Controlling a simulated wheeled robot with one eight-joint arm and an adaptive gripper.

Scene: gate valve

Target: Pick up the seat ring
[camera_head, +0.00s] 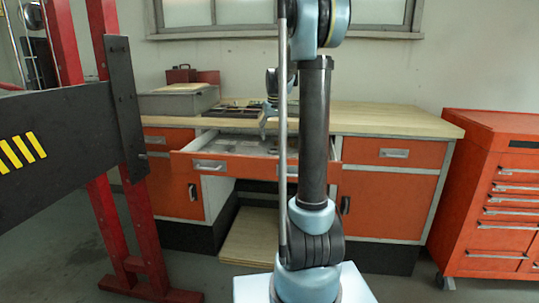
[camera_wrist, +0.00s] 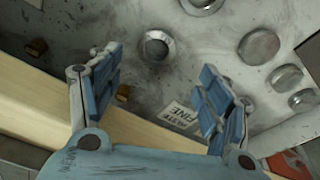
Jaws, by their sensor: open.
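The ring shows between the fingertips, apart from both. In the head view my gripper (camera_head: 264,128) hangs over the open orange drawer (camera_head: 225,168). The ring is too small to make out there, and my arm hides part of the drawer.
Several round metal parts (camera_wrist: 259,46) lie right of the ring. A pale wooden edge (camera_wrist: 150,137) crosses below. The workbench (camera_head: 385,118) stands behind the drawer.

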